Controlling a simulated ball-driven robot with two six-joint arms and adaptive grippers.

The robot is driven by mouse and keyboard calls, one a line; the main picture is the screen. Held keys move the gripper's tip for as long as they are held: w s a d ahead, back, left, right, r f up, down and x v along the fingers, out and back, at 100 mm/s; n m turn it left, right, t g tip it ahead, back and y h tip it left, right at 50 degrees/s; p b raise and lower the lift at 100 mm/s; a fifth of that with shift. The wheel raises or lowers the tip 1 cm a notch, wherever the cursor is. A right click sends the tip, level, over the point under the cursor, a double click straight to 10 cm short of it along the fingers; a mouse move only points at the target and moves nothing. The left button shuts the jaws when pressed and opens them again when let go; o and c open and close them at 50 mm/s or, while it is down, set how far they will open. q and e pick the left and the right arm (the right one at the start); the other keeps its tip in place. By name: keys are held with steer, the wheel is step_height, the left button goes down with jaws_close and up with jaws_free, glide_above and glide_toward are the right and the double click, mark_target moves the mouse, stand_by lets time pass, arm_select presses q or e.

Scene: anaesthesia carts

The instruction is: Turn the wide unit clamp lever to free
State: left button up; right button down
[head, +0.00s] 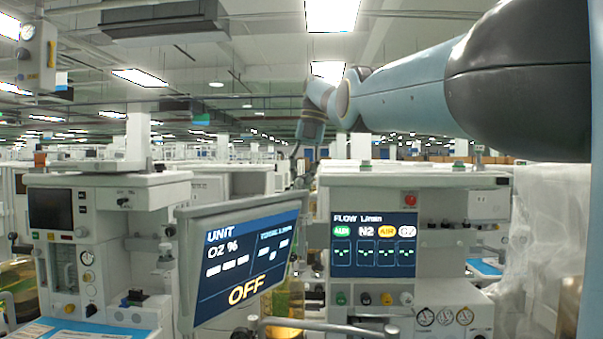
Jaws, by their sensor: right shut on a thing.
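A wide white unit (457,208) with a "FLOW L/min" display (373,245) stands right of centre. My right arm comes in from the upper right and bends down at its far end. My right gripper (296,172) is small and dark there, beside the wide unit's upper left edge and above the tilted screen. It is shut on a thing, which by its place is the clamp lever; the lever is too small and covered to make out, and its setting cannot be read. My left gripper is not in view.
A tilted screen (240,262) reading "UNIT", "O2 %" and "OFF" stands in front, left of the wide unit. Another white cart (105,183) with gauges stands at the left. A grey rail (330,328) runs along the lower front. Clear plastic sheeting hangs at the right.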

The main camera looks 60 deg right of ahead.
steer(key=c, duration=1.3)
jaws_free()
steer(key=shift+c, duration=0.2)
